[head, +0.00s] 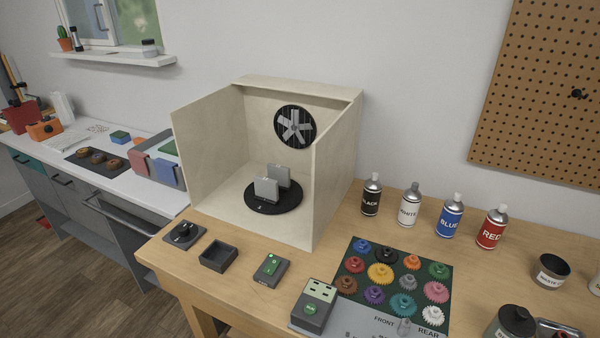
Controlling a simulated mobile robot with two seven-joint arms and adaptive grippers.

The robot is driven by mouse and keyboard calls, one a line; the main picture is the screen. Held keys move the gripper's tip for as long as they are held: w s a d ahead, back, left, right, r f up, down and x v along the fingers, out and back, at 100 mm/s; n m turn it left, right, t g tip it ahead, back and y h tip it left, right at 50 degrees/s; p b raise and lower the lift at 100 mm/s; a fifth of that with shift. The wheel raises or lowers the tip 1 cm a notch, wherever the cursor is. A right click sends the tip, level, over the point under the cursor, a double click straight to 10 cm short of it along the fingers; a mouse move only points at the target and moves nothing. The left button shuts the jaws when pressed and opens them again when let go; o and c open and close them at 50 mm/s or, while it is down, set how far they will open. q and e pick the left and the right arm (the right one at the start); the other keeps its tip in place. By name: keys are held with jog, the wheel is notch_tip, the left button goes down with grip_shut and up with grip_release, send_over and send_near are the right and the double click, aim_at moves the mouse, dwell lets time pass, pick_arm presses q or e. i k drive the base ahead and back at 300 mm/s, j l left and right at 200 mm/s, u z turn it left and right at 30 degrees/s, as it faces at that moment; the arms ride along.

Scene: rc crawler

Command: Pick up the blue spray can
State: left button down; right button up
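The blue spray can (449,218) stands upright on the wooden workbench, to the right of the spray booth. It has a blue band with the word BLUE and a pale cap. It stands in a row between the white can (409,208) on its left and the red can (491,230) on its right. The black can (371,197) is at the left end of the row. Neither of my grippers shows in the head view.
A spray booth (335,168) with a fan and black turntable stands left of the cans. A mat (350,275) with several coloured gears lies in front of them. Cups (551,272) and a dark jar (510,325) are at the right. A pegboard (540,90) hangs behind.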

aim_at(452, 211)
jog(key=l+z, duration=0.75)
jog(key=i+l+z, duration=0.1)
jog(key=l+z, duration=0.3)
jog(key=l, duration=0.15)
